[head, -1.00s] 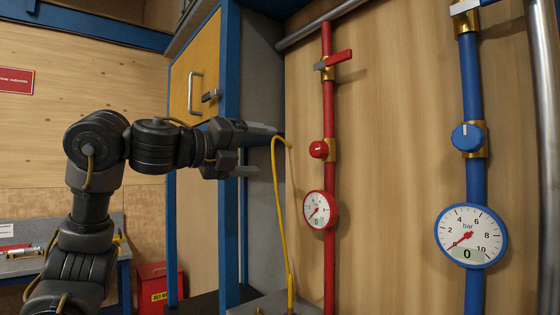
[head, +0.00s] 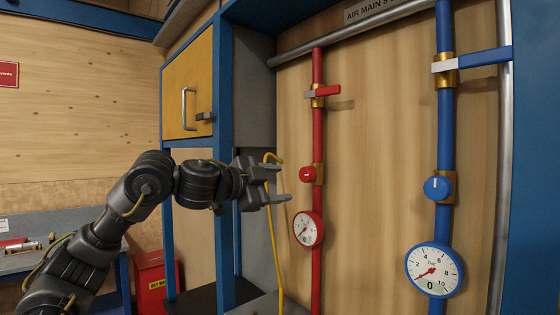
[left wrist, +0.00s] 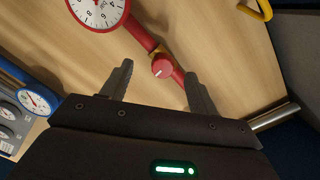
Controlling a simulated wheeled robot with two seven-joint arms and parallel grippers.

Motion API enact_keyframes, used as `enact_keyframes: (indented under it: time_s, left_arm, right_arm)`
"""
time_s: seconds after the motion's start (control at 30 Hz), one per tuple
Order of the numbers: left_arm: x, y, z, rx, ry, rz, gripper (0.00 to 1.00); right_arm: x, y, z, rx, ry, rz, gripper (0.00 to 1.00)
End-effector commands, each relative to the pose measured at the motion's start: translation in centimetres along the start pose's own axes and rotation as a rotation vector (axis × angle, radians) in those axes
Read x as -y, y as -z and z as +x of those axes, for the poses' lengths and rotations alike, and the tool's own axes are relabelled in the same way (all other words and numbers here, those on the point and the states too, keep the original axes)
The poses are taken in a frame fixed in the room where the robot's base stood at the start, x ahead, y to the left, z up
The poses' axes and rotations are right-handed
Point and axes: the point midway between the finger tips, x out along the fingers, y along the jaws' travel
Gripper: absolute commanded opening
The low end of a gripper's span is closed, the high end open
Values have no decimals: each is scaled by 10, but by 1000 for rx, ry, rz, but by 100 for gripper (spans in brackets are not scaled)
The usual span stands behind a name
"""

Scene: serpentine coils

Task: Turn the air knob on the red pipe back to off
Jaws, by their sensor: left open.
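The red pipe (head: 317,130) runs down the wooden panel. On it are a red lever valve (head: 326,91), a small red air knob (head: 308,174) and a red-rimmed gauge (head: 307,229), its needle at the low end. My left gripper (head: 288,183) is open and empty, just left of the knob and apart from it. In the left wrist view the knob (left wrist: 162,67) shows between and beyond the spread fingers (left wrist: 158,85). A white mark shows on its face. My right gripper is not in view.
A blue pipe (head: 443,120) with a blue knob (head: 438,187), lever and gauge (head: 434,269) stands to the right. A yellow hose (head: 272,220) hangs close behind my left gripper. A blue-framed cabinet with a yellow door (head: 188,85) is at left.

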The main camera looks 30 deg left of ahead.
Motion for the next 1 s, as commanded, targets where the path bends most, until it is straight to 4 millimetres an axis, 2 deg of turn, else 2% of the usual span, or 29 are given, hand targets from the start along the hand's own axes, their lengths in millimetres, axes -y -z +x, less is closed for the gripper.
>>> enact_keyframes:
  time_s: [0.1,0.2,0.3,0.4,0.63,0.73,1.0]
  left_arm:
    - [-1,7,1,-30,14,-342,60]
    - [-1,15,1,-63,19,-592,60]
    - [2,20,0,-84,21,-780,60]
    - [3,20,0,-90,19,-896,60]
    - [4,20,1,-90,16,-963,60]
    - [4,22,8,-90,15,-964,60]
    - [7,25,54,-88,15,-963,60]
  right_arm:
    - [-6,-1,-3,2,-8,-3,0]
    - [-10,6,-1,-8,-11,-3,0]
    - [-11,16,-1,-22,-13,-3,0]
    - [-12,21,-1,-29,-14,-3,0]
    - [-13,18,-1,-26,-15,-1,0]
    - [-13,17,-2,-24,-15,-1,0]
    - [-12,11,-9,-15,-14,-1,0]
